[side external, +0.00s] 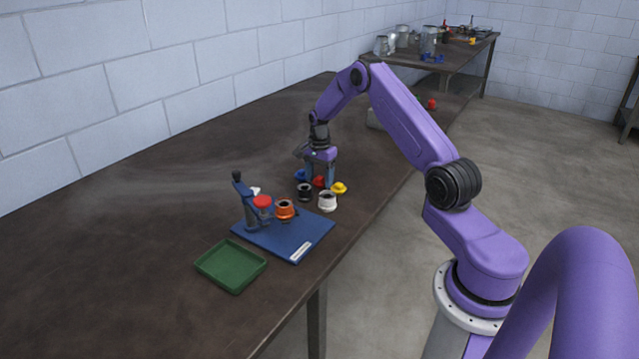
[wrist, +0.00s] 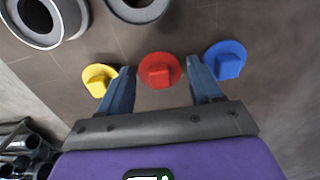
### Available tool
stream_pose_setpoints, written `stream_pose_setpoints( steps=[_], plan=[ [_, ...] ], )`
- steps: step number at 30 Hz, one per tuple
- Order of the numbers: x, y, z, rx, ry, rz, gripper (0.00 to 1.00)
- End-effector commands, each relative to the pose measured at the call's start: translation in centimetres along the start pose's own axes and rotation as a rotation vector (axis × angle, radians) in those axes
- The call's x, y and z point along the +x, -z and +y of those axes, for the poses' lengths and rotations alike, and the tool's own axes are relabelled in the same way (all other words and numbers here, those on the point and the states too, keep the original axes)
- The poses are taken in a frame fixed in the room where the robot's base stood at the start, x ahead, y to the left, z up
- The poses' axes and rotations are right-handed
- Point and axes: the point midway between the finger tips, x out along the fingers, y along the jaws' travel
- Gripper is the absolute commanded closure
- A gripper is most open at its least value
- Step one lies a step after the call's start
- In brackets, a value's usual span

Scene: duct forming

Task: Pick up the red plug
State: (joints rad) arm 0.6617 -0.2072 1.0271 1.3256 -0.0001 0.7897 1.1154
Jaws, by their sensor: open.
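The red plug (wrist: 159,70) sits on the dark table, a round disc with a raised block on top. In the wrist view it lies between the two open fingers of my gripper (wrist: 161,84), with gaps on both sides. In the side view my gripper (side external: 319,177) points down over the red plug (side external: 319,181), which is partly hidden by the fingers. I cannot tell exactly how high the fingertips are above the table.
A yellow plug (wrist: 97,79) and a blue plug (wrist: 228,58) flank the fingers closely. Black (side external: 304,191), white (side external: 327,201) and orange (side external: 285,210) rings stand nearby. A blue board (side external: 308,238) with a clamp fixture (side external: 246,204) and an empty green tray (side external: 231,266) are nearer the camera.

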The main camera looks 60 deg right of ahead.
Motion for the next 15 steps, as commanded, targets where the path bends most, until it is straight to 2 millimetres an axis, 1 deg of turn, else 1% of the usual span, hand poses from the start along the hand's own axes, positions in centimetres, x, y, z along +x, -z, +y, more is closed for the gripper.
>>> stream_pose_setpoints(
  steps=[3,9,11,12,14,15],
  plan=[
    [0.55,0.04,-0.01,0.001,0.001,0.001,0.35],
    [0.54,0.03,-0.02,0.001,0.001,0.001,0.35],
    [0.53,0.02,-0.02,0.001,0.001,0.001,0.55],
    [0.53,0.02,-0.02,0.001,0.001,0.001,0.68],
    [0.53,0.02,-0.02,0.001,0.001,0.001,0.87],
    [0.53,0.02,-0.02,0.001,0.001,0.001,0.93]
  ],
)
